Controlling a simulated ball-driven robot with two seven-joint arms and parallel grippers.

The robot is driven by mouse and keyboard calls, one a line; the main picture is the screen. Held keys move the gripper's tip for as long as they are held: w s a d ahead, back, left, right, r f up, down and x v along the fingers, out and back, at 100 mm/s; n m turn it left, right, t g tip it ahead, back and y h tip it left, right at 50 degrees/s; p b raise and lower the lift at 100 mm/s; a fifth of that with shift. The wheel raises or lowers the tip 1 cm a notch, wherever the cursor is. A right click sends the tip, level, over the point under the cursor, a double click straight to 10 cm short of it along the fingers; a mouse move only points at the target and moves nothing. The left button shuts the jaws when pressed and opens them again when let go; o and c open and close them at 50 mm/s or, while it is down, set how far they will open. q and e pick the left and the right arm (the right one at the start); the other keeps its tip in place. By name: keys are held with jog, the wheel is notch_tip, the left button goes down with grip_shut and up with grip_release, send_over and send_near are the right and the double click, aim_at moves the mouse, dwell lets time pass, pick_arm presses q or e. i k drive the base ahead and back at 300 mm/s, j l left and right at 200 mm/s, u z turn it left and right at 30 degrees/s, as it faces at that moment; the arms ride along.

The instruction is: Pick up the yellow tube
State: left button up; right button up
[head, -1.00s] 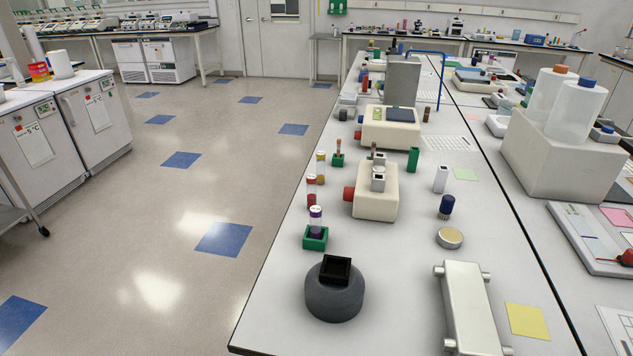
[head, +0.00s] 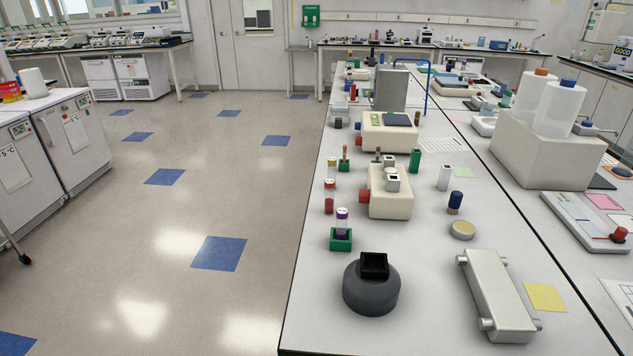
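A small tube with yellow on it (head: 332,167) stands upright near the left edge of the long white bench, just behind a red tube (head: 329,197). The red tube partly overlaps its lower part, and it is too small to make out fully. A purple tube with a pale cap (head: 342,221) stands in a green block (head: 341,240) nearer to me. Neither of my grippers is in view.
The white bench (head: 315,315) runs away from me, with open floor (head: 180,250) on its left. A dark round mixer (head: 371,290), a cream device with a red knob (head: 391,206) and a pale metal bar (head: 497,292) stand on it. White cabinets (head: 65,150) are at left.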

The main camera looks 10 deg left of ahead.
aim_at(331, 161)
jog(key=j+z, duration=0.2)
jog(key=j, duration=0.4)
jog(key=j+z, duration=0.2)
jog(key=j, duration=0.4)
jog(key=k+j+z, duration=0.25)
jog(key=j, duration=0.3)
jog(key=i+j+z, duration=0.15)
jog(key=j, duration=0.2)
jog(key=i+j+z, duration=0.35)
jog(key=j, duration=0.35)
jog(key=i+j+z, duration=0.15)
jog(key=j, duration=0.2)
jog(key=k, duration=0.05)
